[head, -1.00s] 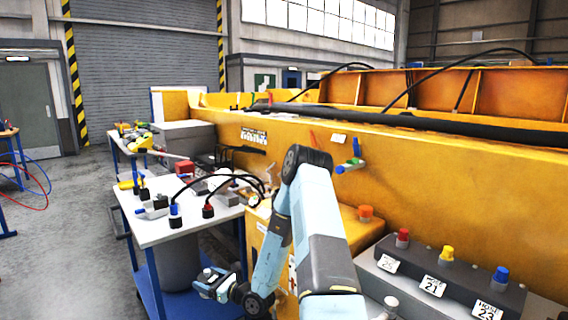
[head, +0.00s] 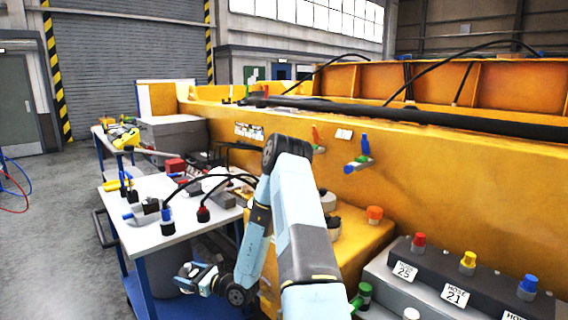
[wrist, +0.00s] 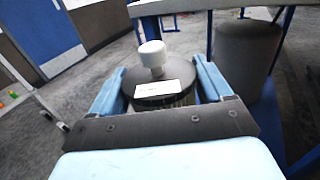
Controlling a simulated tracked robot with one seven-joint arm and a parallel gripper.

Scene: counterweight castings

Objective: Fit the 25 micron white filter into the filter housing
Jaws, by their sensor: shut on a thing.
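My gripper (head: 200,278) hangs low beside the white-topped table in the head view. In the wrist view its two blue fingers (wrist: 160,84) are shut on a round part with a dark grey top, a white knob and a white label (wrist: 164,88). This looks like the white filter (wrist: 152,56); the label's writing is too small to read. Its lower body is mostly hidden by the gripper. A round pale fitting with a dark ring (head: 332,222) sits on the yellow block behind my arm; I cannot tell whether it is the filter housing.
The white-topped table (head: 165,232) with hoses and fittings stands left of my arm. A grey bin (wrist: 246,58) is under it. A grey manifold (head: 450,285) with coloured caps and hose tags is at the right. The yellow casting (head: 440,165) blocks the back.

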